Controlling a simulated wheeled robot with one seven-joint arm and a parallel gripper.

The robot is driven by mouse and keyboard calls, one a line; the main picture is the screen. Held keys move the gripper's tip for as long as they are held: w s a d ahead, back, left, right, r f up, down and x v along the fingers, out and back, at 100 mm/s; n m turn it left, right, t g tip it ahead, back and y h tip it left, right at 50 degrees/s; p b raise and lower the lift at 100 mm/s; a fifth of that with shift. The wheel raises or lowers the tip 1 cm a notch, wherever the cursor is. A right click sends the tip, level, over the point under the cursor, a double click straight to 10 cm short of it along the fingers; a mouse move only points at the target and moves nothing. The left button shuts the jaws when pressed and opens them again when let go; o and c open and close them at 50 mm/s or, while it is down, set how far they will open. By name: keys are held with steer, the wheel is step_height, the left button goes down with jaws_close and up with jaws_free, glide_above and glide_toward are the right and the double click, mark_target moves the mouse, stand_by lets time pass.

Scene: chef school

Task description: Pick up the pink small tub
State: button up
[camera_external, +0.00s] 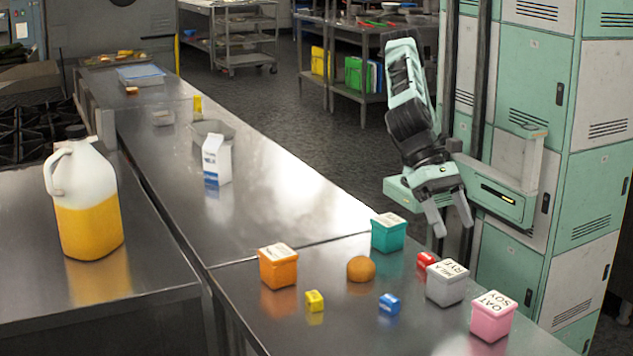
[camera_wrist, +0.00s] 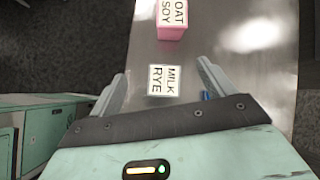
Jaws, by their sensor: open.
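The pink small tub (camera_external: 492,317) stands upright near the front right edge of the steel counter, its white lid lettered "OAT SOY". In the wrist view the pink tub (camera_wrist: 172,20) is at the top, cut by the frame edge, beyond my fingertips. My gripper (camera_external: 450,218) is open and empty, hanging above and behind the counter's right edge, up and left of the pink tub and apart from it. In the wrist view my open fingers (camera_wrist: 162,82) lie on either side of a grey tub's white lid, but above it.
The grey tub (camera_external: 447,283) lettered "MILK RYE" stands close left of the pink one. A red block (camera_external: 426,260), blue block (camera_external: 389,304), teal tub (camera_external: 388,233), round brown bun (camera_external: 361,269), yellow block (camera_external: 314,301) and orange tub (camera_external: 278,266) share the counter. Green lockers (camera_external: 592,205) stand behind my arm.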

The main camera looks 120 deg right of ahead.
steer(key=w+a+m, duration=0.2)
steer(key=a+m, duration=0.1)
steer(key=y, duration=0.1)
glide_toward(492, 300)
steer(key=x, duration=0.5)
steer(key=shift+s+d+f, duration=0.1)
steer(key=shift+f, duration=0.3)
steer(key=shift+a+r+x, duration=0.1)
steer(key=shift+x, duration=1.35)
steer(key=shift+a+r+x, duration=0.1)
steer(key=shift+a+x, duration=0.05)
steer(key=shift+x, duration=1.3)
steer(key=shift+r, duration=0.1)
steer(key=c, duration=1.2)
